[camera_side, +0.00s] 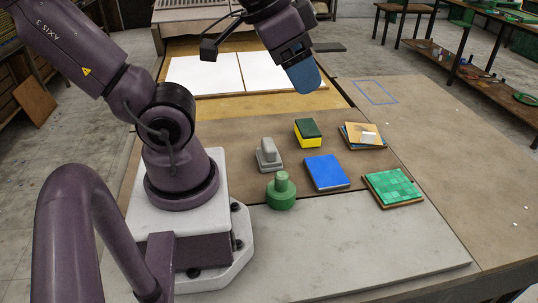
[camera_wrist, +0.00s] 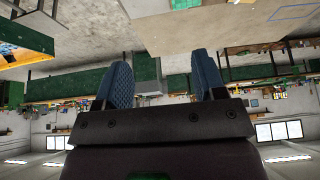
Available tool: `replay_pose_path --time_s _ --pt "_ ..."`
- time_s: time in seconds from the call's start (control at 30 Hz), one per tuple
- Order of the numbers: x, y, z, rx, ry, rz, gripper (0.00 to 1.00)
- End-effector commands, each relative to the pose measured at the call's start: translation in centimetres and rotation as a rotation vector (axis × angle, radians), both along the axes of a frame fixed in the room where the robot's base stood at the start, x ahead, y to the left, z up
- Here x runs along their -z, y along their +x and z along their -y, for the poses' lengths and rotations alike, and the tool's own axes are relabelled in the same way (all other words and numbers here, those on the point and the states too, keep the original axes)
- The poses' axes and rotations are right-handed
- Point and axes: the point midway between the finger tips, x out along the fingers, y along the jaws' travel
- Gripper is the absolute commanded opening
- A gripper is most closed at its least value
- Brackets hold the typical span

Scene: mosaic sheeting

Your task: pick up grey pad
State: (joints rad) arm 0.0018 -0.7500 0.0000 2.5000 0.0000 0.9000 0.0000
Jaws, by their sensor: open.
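A grey pad with an upright grip (camera_side: 268,157) stands on the work table in the side view, just right of my base. My gripper (camera_side: 304,78) is up in the air above and to the right of it, well clear of the table. In the wrist view its two blue fingers (camera_wrist: 164,78) are spread apart with nothing held between them. I cannot make out the grey pad in the wrist view, which looks out across the room.
A green round-knobbed tool (camera_side: 281,192) stands close in front of the pad. A yellow and dark green sponge (camera_side: 307,132), a blue square (camera_side: 326,172), a small stack (camera_side: 352,141) and a green mosaic tile (camera_side: 392,187) lie to the right. White sheets (camera_side: 203,74) lie behind.

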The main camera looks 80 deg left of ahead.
Motion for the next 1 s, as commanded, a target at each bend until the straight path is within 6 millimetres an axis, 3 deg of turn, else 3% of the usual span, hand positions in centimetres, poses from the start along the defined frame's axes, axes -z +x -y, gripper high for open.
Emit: replay_pose_path --time_s 0.13,0.27,0.47,0.57,0.7,0.8,1.0 --pt "1.5 0.4 0.5 0.031 -0.016 -0.075 0.64" --pt "5.1 1.0 0.2 0.000 -0.097 -0.247 0.64" --pt "12.0 1.7 -1.2 -0.258 -0.248 -0.480 0.64" --pt "15.4 1.7 -2.8 -0.462 -0.272 -0.549 0.64" --pt "19.3 1.0 -6.7 -0.810 -0.234 -0.562 0.64" --pt "20.8 0.2 -10.4 -1.070 -0.164 -0.494 0.64" --pt "20.4 -1.1 -17.9 -1.512 -0.051 -0.204 0.64"
